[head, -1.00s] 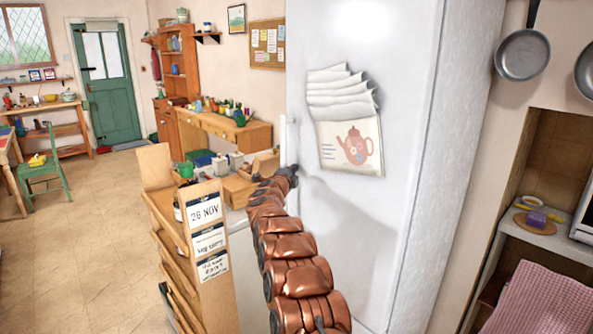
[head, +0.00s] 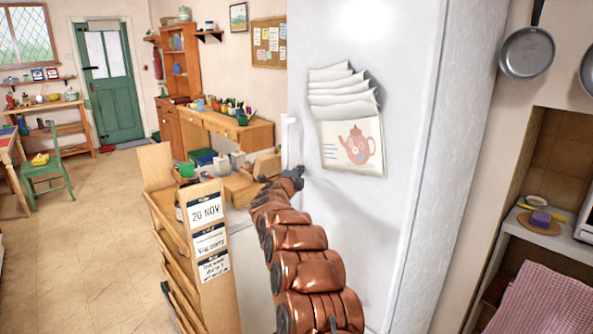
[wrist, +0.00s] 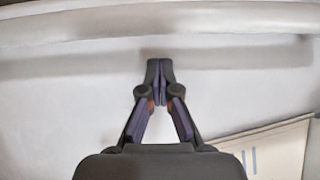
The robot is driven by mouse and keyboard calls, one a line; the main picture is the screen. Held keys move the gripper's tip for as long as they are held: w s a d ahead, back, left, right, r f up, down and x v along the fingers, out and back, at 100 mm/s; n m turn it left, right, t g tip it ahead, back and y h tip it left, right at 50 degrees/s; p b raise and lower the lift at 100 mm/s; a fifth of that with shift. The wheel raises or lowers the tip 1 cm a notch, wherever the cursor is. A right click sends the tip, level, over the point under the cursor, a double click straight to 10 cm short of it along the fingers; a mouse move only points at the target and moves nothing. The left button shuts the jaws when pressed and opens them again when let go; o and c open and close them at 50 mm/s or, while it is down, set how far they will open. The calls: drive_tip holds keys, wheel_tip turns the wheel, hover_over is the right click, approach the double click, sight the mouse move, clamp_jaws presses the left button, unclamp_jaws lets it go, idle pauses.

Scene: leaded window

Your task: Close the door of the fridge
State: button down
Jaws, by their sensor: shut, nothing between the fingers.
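The white fridge door (head: 380,220) fills the middle of the head view, with papers and a teapot picture (head: 350,140) on its front. Its pale upright handle (head: 291,140) is on the left edge. I cannot tell from here how far ajar the door stands. My gripper (head: 296,173) is at the door's left part, by the lower end of the handle. In the wrist view my gripper (wrist: 160,68) has its fingers together and empty, pointing at the white door face (wrist: 70,110). The handle (wrist: 160,22) runs across beyond the fingertips, apart from them. Contact with the door is unclear.
A wooden rack with date cards (head: 208,240) stands close left of my arm. A wooden desk (head: 222,130) with pots is behind it. A pan (head: 527,52) hangs at the right, above a counter alcove (head: 560,250). Open tiled floor (head: 90,240) lies at the left.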

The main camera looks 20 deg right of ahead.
drive_tip(key=s+a+r+n+g+y, duration=0.1)
drive_tip(key=s+a+r+n+y, duration=0.1)
drive_tip(key=s+a+n+y, duration=0.8)
drive_tip(key=s+a+r+n+y, duration=0.3)
drive_tip(key=s+a, duration=0.5)
drive_tip(key=a, duration=0.7)
drive_tip(key=s+a+f+n+g+y, duration=0.1)
drive_tip(key=s+f+n+g, duration=0.15)
drive_tip(key=s, duration=0.45)
drive_tip(key=s+a+f+n+g+y, duration=0.1)
drive_tip(key=s+f+n+g, duration=0.1)
drive_tip(key=s+n, duration=0.35)
drive_tip(key=s+d+f+n+g+h, duration=0.1)
drive_tip(key=s+d+f+g, duration=0.2)
drive_tip(key=s, duration=1.1)
drive_tip(key=s+d+f+n+g+h, duration=0.2)
drive_tip(key=s+d, duration=0.4)
drive_tip(key=s, duration=0.8)
drive_tip(key=s+d+f+n+g+h, duration=0.1)
drive_tip(key=s+d+f+g, duration=0.3)
drive_tip(key=s, duration=1.1)
drive_tip(key=shift+d+g, duration=0.6)
drive_tip(key=shift+g, duration=0.35)
drive_tip(key=shift+s, duration=0.1)
